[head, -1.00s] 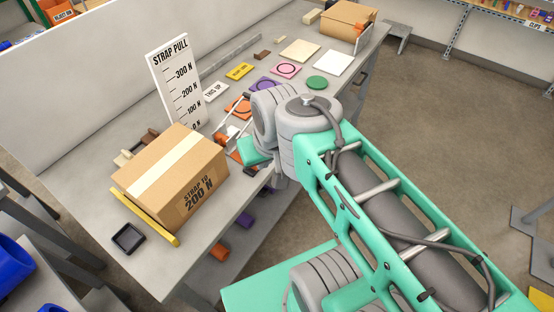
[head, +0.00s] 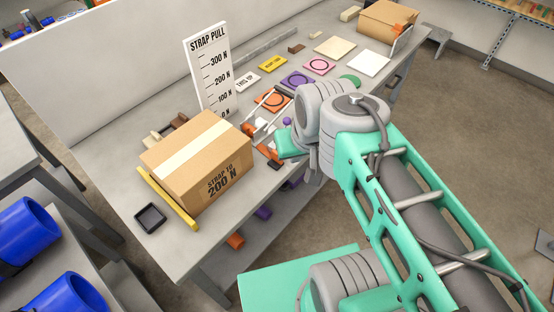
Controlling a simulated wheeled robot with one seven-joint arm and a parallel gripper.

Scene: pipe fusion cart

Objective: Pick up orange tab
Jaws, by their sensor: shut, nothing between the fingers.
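My gripper (head: 277,146) hangs over the bench beside the right end of the strapped box, at the end of my green and grey arm. It is shut and holds nothing; its fingers are small and partly hidden by my wrist. Orange parts (head: 268,154) lie just below and left of it, close to the box's right side. Another orange part (head: 248,129) sits at the box's back right corner, beside thin grey bars. I cannot tell for certain which of them is the orange tab, or whether my gripper touches it.
The cardboard box (head: 203,160) marked "STRAP TO 200 N" stands on the grey bench (head: 107,179). Behind it rises the strap pull board (head: 210,75). A black tray (head: 150,218) lies at front left. Coloured plates, including an orange ringed one (head: 273,101), line the bench behind.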

